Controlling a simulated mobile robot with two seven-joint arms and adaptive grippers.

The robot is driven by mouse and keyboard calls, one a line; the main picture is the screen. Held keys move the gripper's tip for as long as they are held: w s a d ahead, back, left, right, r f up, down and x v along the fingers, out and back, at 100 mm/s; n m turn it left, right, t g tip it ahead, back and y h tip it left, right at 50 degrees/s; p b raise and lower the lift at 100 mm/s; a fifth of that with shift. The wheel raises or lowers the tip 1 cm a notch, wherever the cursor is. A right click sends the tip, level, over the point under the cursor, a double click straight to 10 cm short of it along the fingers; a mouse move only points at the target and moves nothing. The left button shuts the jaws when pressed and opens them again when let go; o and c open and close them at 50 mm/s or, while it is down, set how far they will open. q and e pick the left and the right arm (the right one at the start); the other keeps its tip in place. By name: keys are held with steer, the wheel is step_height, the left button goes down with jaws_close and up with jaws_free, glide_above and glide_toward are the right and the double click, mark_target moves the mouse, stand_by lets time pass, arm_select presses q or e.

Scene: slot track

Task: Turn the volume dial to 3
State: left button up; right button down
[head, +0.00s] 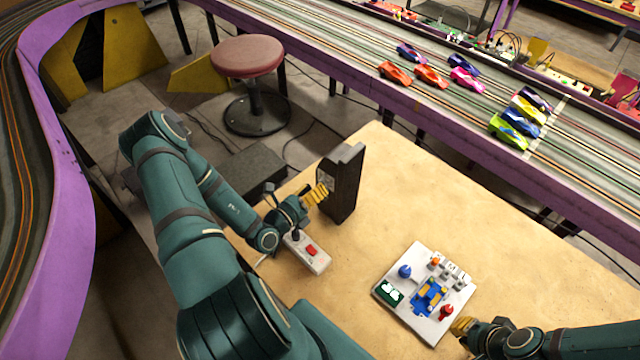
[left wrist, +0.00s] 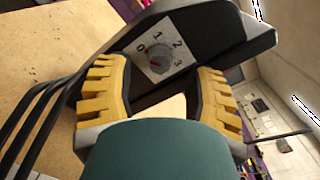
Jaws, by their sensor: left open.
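The volume dial (left wrist: 160,58) is a small grey knob with a red mark, on a white plate numbered 0, 1, 2 and 3. I cannot tell exactly which number its red mark points at. The plate is on a black upright box (head: 345,190), which stands on the table. My left gripper (head: 317,194) is at the box's left face. In the left wrist view the yellow fingers (left wrist: 160,95) are spread apart with nothing between them, and the dial shows beyond the gap. My right gripper (head: 462,327) is at the lower right corner of the control board; its opening is unclear.
A white control board (head: 410,309) with knobs and buttons lies on the wooden table (head: 540,275). A grey box with a red switch (head: 312,251) lies below my left gripper. A purple-edged slot track with toy cars (head: 430,77) runs behind. A red stool (head: 247,56) stands beyond the table.

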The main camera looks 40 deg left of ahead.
arm_select(q)
steer(key=shift+w, duration=1.2)
steer(key=shift+c, duration=0.3)
jaws_close()
